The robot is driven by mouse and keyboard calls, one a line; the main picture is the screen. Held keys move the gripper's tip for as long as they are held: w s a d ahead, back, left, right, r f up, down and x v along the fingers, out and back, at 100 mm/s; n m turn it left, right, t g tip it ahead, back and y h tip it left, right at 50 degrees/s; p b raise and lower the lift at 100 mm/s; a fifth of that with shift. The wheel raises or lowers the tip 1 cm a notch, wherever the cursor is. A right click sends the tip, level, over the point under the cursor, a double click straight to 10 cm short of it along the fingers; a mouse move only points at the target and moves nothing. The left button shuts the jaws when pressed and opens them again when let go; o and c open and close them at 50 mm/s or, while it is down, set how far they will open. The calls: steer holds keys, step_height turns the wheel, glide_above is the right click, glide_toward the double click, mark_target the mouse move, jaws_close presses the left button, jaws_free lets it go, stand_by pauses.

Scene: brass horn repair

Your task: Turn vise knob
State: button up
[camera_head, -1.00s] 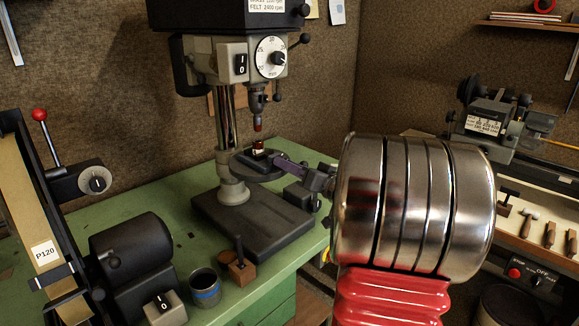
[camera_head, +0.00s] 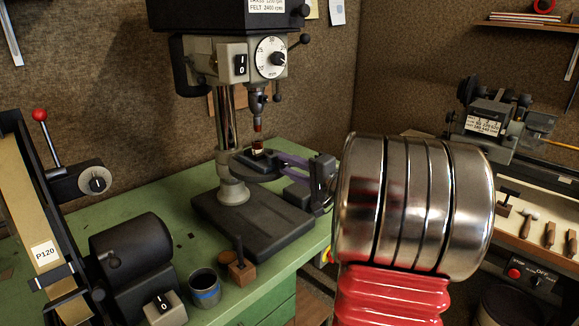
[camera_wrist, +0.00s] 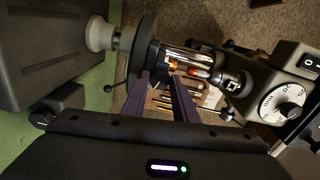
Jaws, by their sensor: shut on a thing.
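The small dark vise (camera_head: 255,160) sits on the drill press's round table (camera_head: 247,172), below the chuck. My gripper (camera_head: 275,158) reaches in from the right, with its purple fingers at the vise's right side. In the wrist view my gripper (camera_wrist: 164,77) has its two fingers reaching up to the vise, beside the round table (camera_wrist: 144,50) seen edge-on. The fingers are shut on the vise knob, which is mostly hidden between their tips. A gap shows between the fingers further back.
The drill press (camera_head: 235,55) stands on the green bench (camera_head: 150,205), with its chuck and red-tipped tool (camera_head: 258,127) close above the vise. A belt sander (camera_head: 45,215), a blue-banded cup (camera_head: 205,287) and a wooden block (camera_head: 242,270) occupy the bench front.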

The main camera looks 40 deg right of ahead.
steer(key=shift+d+f+m, duration=0.1)
steer(key=shift+m, duration=0.9)
steer(key=shift+d+f+m, duration=0.1)
steer(key=shift+m, duration=0.9)
steer(key=o, duration=1.1)
steer(key=shift+c, duration=0.2)
steer(key=shift+r, duration=0.1)
steer(key=shift+a, duration=0.1)
steer(key=s, duration=1.4)
steer(key=shift+d+r, duration=0.15)
steer(key=shift+d, duration=0.1)
